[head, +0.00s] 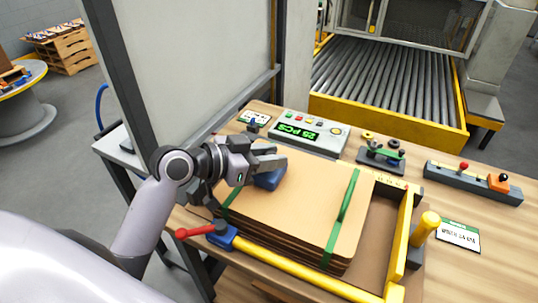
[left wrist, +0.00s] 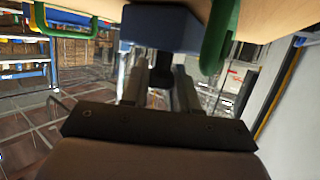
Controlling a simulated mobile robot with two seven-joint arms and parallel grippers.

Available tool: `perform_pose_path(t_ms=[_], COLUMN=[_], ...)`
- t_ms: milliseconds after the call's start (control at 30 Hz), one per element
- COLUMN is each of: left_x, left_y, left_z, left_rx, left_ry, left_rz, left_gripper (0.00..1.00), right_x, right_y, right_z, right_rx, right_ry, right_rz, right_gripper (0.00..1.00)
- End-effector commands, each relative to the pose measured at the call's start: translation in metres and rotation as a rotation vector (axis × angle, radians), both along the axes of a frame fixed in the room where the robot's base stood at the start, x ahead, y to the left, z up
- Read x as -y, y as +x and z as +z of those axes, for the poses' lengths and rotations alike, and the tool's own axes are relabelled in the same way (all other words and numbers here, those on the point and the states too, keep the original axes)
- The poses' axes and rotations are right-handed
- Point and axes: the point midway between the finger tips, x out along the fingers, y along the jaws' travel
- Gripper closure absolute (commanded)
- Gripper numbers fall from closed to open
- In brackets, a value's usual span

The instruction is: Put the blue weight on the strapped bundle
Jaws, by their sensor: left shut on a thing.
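The blue weight (head: 268,180) is at the back left part of the strapped bundle (head: 290,200), a stack of brown cardboard sheets with two green straps (head: 342,212). My left gripper (head: 270,161) is shut on the weight from above and partly hides it. In the left wrist view, the blue weight (left wrist: 165,28) shows beyond the fingers (left wrist: 160,82), with a dark knob between them. A green strap (left wrist: 218,38) runs close beside the weight there. The weight looks on or just above the top sheet; I cannot tell if it touches. My right gripper is not in view.
A yellow bar with a red handle (head: 195,231) runs along the bundle's front, and a yellow rail (head: 398,240) stands to its right. A counter box reading 25 PCS (head: 310,132) stands behind. A dark fixture (head: 380,157) and control strip (head: 470,182) are at the back right.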

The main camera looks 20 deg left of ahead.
Motion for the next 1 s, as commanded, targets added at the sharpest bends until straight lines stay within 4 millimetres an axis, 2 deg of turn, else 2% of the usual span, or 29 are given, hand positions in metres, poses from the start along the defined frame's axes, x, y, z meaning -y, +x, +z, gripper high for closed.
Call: perform_pose_path(t_ms=[100,133,200,633,767,1000], left_x=[0.000,0.000,0.000,-0.004,-0.015,-0.044], left_y=[0.001,0.000,0.000,-0.004,-0.019,-0.061], left_z=[0.000,-0.004,-0.003,0.001,0.007,0.024], left_rx=[0.009,0.000,0.001,-0.001,0.000,-0.001], left_ry=[-0.002,0.001,0.001,0.002,0.006,0.007], left_rz=[0.001,0.000,0.000,0.002,0.001,0.001], left_gripper=[1.00,0.68,0.45,0.45,0.45,0.45], right_x=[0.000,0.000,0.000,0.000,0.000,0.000], right_y=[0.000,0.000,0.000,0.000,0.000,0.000], right_z=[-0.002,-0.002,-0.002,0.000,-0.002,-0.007], right_rx=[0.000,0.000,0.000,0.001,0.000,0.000], right_ry=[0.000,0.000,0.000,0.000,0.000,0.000], right_rz=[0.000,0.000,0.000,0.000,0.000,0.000], right_gripper=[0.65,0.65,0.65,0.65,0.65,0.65])
